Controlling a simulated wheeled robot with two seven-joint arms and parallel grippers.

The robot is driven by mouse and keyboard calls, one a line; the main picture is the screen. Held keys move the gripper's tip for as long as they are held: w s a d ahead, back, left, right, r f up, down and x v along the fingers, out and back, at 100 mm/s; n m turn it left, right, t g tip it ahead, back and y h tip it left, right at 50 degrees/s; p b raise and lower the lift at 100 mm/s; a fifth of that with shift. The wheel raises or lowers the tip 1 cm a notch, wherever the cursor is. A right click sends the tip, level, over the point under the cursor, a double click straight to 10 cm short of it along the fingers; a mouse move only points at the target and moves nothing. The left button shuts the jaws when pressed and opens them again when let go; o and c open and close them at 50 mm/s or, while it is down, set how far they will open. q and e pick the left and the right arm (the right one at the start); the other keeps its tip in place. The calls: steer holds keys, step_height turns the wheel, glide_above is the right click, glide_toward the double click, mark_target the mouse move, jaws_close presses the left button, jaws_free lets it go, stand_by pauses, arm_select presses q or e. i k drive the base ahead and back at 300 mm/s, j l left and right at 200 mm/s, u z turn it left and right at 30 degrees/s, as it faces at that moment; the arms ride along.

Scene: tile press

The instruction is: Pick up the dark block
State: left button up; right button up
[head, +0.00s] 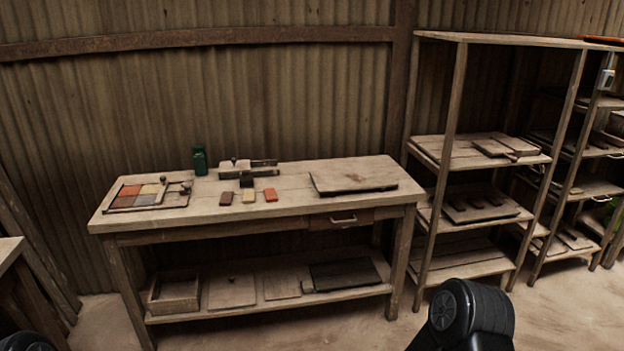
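A small dark block (246,181) sits on the wooden workbench (300,190), against the front of a low press-like device (229,172). I cannot tell whether it is separate from the device. In front of it lie a dark brown tile (226,198), a tan tile (249,196) and an orange tile (270,195) in a row. Neither of my grippers is in view. Only black parts of my arms show at the bottom edge, well away from the bench top.
A framed tray of coloured tiles (147,194) lies at the bench's left, with a green bottle (200,160) behind. A flat board (353,176) lies at the right. A drawer (342,219) is under the top. Wooden shelves (462,152) stand right; floor in front is clear.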

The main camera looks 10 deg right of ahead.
mark_target(244, 181)
steer(key=i+z, duration=0.15)
steer(key=z, duration=0.25)
steer(key=i+z, duration=0.1)
steer(key=z, duration=0.25)
steer(key=i+j+z, duration=0.5)
steer(key=i+j, duration=0.7)
steer(key=j, duration=0.1)
